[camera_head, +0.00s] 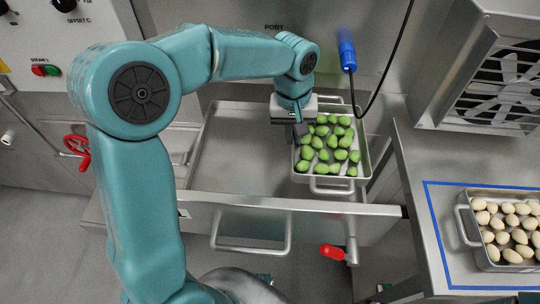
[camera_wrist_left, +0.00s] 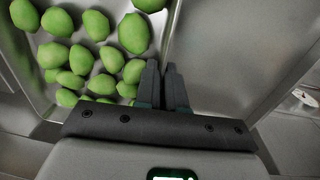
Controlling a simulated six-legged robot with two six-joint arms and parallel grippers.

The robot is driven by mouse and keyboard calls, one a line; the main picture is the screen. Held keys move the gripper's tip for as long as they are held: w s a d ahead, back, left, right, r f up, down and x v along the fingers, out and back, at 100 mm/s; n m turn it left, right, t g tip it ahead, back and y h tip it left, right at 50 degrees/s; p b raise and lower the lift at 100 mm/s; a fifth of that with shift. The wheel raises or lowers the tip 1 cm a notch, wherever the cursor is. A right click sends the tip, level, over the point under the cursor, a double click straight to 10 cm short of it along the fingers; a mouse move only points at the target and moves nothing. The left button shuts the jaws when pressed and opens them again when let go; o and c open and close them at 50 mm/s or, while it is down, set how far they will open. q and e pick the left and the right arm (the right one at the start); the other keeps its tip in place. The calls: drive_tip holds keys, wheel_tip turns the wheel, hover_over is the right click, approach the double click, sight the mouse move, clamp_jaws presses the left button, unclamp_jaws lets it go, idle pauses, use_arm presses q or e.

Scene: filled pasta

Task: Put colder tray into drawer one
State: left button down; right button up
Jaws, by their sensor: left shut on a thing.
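A metal tray of green filled pasta (camera_head: 330,190) is at the right end of the open metal drawer (camera_head: 235,160). Its side wall also shows in the left wrist view (camera_wrist_left: 172,28), beside the green pieces (camera_wrist_left: 85,50). I cannot tell whether the tray rests on the drawer floor or hangs just above it. My left gripper (camera_head: 297,132) is shut on the tray's left wall, with its fingers together there in the left wrist view (camera_wrist_left: 163,80). A second metal tray (camera_head: 463,222) of pale pasta stands on the counter at the right. My right gripper is not in view.
The drawer's left part is empty. Its front handle (camera_head: 250,250) and a red-handled valve (camera_head: 332,252) stick out in front. Blue tape (camera_head: 436,225) frames the counter tray. A blue plug (camera_head: 347,56) with a black cable hangs behind the green pasta. A fan unit (camera_head: 500,85) stands at back right.

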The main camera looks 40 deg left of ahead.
use_arm(q)
drive_tip(key=shift+s+r, duration=0.1)
drive_tip(key=s+a, duration=0.3)
drive_tip(key=a, duration=0.2)
drive_tip(key=s+a+f, duration=0.1)
drive_tip(key=s+a, duration=0.2)
drive_tip(key=a, duration=0.2)
drive_tip(key=s+a+f, duration=0.1)
drive_tip(key=s+a, duration=0.2)
drive_tip(key=a, duration=0.2)
drive_tip(key=shift+s+a+f, duration=0.15)
drive_tip(key=shift+s+a, duration=0.05)
drive_tip(key=shift+w+f, duration=0.2)
drive_tip(key=shift+f, duration=0.15)
drive_tip(key=f, duration=0.3)
drive_tip(key=shift+s+f, duration=0.2)
drive_tip(key=shift+f, duration=0.2)
drive_tip(key=shift+w+f, duration=0.2)
drive_tip(key=shift+f, duration=0.1)
drive_tip(key=shift+s, duration=0.15)
